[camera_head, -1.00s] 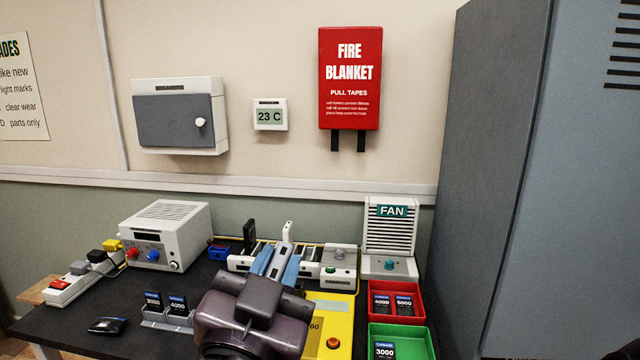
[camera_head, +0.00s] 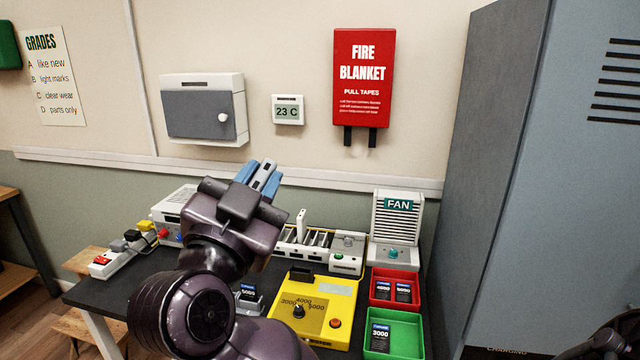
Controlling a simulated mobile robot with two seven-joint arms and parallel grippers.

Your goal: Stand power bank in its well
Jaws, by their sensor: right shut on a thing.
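My right gripper (camera_head: 264,178), with blue fingertips, is shut on a slim pale block with dark marks on its end, which looks like the power bank (camera_head: 261,171). It holds the block up in front of the wall, above the bench, clear of the rack. The white slotted rack (camera_head: 290,250) stands at the back of the bench, with its left part hidden by my right arm. A slim white device (camera_head: 301,221) stands upright in one slot, and other slots beside it look empty. My left gripper is not in view.
A tall grey cabinet (camera_head: 500,150) bounds the right.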

